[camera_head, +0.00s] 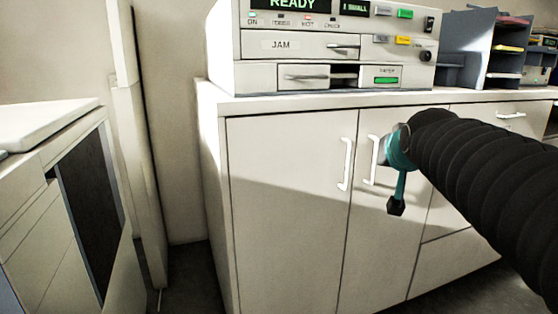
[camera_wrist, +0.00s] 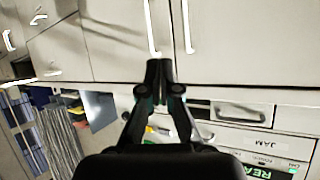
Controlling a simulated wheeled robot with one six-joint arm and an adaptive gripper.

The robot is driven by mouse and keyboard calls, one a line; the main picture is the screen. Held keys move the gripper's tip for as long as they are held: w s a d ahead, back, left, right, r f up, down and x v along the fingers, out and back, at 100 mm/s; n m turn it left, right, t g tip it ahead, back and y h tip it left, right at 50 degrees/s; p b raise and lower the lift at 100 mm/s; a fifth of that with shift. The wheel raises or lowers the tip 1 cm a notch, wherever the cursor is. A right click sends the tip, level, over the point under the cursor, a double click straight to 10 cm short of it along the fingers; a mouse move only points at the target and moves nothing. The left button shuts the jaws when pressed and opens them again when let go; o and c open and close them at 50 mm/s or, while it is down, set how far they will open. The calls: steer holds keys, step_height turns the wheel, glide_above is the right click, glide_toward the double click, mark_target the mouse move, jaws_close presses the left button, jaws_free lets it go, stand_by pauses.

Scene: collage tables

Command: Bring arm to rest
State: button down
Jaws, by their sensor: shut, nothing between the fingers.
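My arm, in a black ribbed sleeve, reaches in from the right in the head view. Its teal wrist and my gripper (camera_head: 396,207) hang in front of the white cabinet (camera_head: 290,200), below the countertop's front edge. In the wrist view my gripper (camera_wrist: 159,68) has its two black fingertips together, with nothing visible between them. The fingers show against the cabinet doors, close to the white door handles in the picture; whether they touch anything cannot be told.
A beige machine (camera_head: 315,45) with READY and JAM labels stands on the cabinet top. A blue-grey paper sorter (camera_head: 490,45) is to its right. A white unit (camera_head: 50,200) stands at the left. Dark floor shows between it and the cabinet.

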steer(key=s+a+f+n+g, duration=0.1)
steer(key=s+a+f+g, duration=0.2)
steer(key=s+f, duration=0.8)
steer(key=s+a+f+n+g+y, duration=0.1)
steer(key=s+a+f+g, duration=0.2)
steer(key=s+f, duration=0.8)
steer(key=s+g, duration=0.1)
steer(key=s, duration=0.2)
steer(key=shift+y+p, duration=0.3)
steer(key=shift+p, duration=0.05)
steer(key=shift+s, duration=0.1)
